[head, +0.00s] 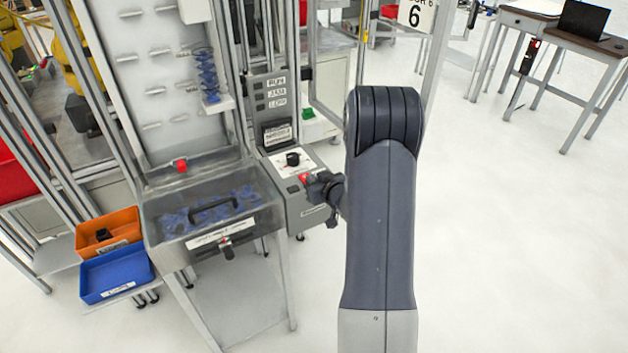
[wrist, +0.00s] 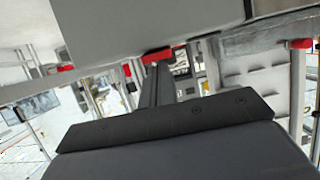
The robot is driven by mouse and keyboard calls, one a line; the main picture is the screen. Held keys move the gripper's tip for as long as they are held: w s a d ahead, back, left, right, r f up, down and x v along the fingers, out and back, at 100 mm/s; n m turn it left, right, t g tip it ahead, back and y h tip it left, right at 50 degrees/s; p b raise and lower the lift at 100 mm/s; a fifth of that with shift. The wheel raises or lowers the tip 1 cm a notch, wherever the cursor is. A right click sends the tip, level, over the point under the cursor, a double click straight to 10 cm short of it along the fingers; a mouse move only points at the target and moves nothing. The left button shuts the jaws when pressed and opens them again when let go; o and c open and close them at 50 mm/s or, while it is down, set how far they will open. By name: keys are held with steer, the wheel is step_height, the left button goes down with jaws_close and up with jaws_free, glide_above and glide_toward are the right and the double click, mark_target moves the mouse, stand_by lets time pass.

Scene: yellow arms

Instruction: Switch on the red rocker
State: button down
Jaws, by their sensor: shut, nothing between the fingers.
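The red rocker (head: 303,178) is on the sloped top of a grey control box (head: 306,213), below a black rotary knob (head: 292,159). My gripper (head: 310,182) is at the box's right side, with its tip right beside the rocker and partly covering it. In the wrist view, my shut, empty fingers (wrist: 158,68) reach up to a red part (wrist: 156,55) on the edge of a pale grey body, which looks like the rocker. I cannot tell whether the fingers touch it, or which way the rocker is tipped.
Left of the box is a clear-lidded bin (head: 205,205) with blue parts and a black handle. An orange tray (head: 108,232) and a blue tray (head: 118,274) stand further left. Metal posts rise behind the box. The floor (head: 520,240) to the right is clear.

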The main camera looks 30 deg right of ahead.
steer(key=shift+s+r, duration=0.1)
steer(key=shift+r, duration=0.4)
stand_by(0.4)
